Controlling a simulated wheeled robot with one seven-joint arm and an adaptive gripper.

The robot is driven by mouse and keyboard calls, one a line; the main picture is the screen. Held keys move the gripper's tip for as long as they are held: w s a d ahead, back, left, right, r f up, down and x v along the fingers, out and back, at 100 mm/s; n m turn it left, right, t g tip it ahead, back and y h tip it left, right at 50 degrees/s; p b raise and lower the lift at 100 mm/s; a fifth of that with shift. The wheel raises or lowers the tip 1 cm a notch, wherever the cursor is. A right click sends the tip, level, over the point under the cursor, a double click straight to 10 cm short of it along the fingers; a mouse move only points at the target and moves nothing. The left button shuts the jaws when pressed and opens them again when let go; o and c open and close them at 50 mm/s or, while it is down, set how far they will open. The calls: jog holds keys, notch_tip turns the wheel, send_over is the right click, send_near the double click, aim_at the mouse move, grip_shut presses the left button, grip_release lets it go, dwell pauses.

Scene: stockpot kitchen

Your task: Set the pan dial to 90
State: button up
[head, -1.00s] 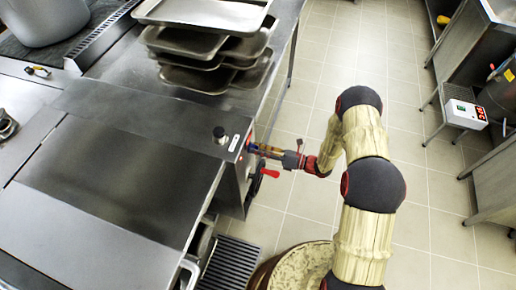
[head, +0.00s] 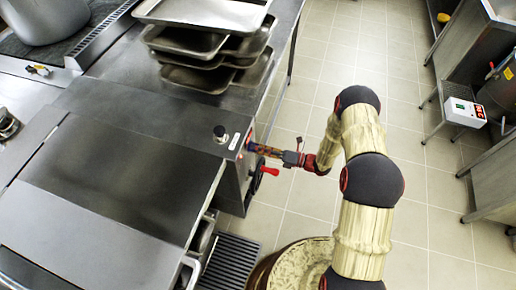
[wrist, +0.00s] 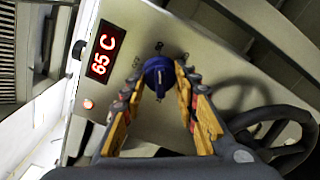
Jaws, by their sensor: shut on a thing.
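The blue pan dial (wrist: 157,66) is on the metal front panel, with small marks around it, in the wrist view. My gripper (wrist: 159,80) has one finger on each side of the dial and is shut on it. A red display (wrist: 102,50) left of the dial reads 65 C. In the head view my gripper (head: 252,148) reaches the front panel of the pan unit (head: 130,165) from the right. The dial is hidden there by the fingers and the panel edge.
A handwheel (wrist: 275,135) is close to the right finger; its red handle (head: 269,171) shows below my gripper. Stacked metal trays (head: 212,45) stand on the counter behind. Tiled floor between is clear.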

jog(key=shift+w, duration=0.1)
jog(key=o, duration=1.1)
jog(key=shift+o, duration=0.3)
jog(key=v, duration=1.2)
